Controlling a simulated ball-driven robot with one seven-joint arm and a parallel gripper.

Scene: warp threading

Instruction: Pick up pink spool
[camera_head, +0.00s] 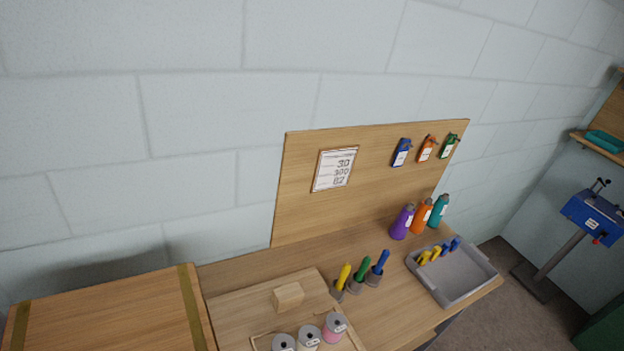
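The pink spool (334,328) stands at the bottom of the picture, at the right end of a short row of spools on the wooden bench. It has a grey top with a small label. A cream spool (307,339) stands just left of it, and a grey-white spool (283,343) is at the left end, cut by the lower edge. The spools sit by a thin wooden frame on a board (240,309). My gripper is not in view, so its place relative to the pink spool does not show.
A wooden block (288,297) lies behind the spools. Yellow, green (361,271) and blue pegs stand to the right. A grey tray (468,291) is farther right, with bottles (421,217) behind it. A large wooden box (110,312) is at left. A pegboard stands at the wall.

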